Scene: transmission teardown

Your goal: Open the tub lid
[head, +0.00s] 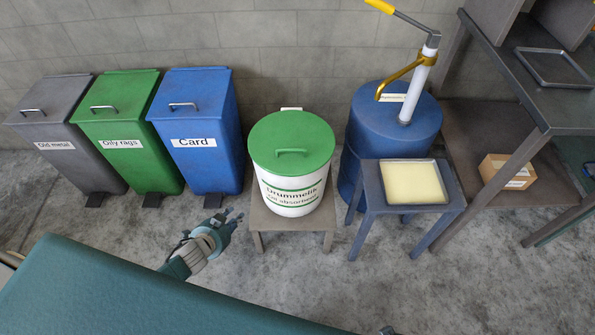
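The white tub (293,203), labelled "Drummelit" oil absorbent, stands upright on a small grey-brown stool (258,222). Its round green lid (270,136) sits flat on top and is closed, with a green bar handle (291,153) across it. My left gripper (236,214) is low, in front of and to the left of the tub, apart from it and well below the lid. Its fingers look spread and empty.
Grey (62,122), green (127,125) and blue (199,120) pedal bins stand left of the tub. Right of it are a blue drum (368,119) with a hand pump (415,85), a low stand with a tray (411,182), and a metal bench with a cardboard box (508,172).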

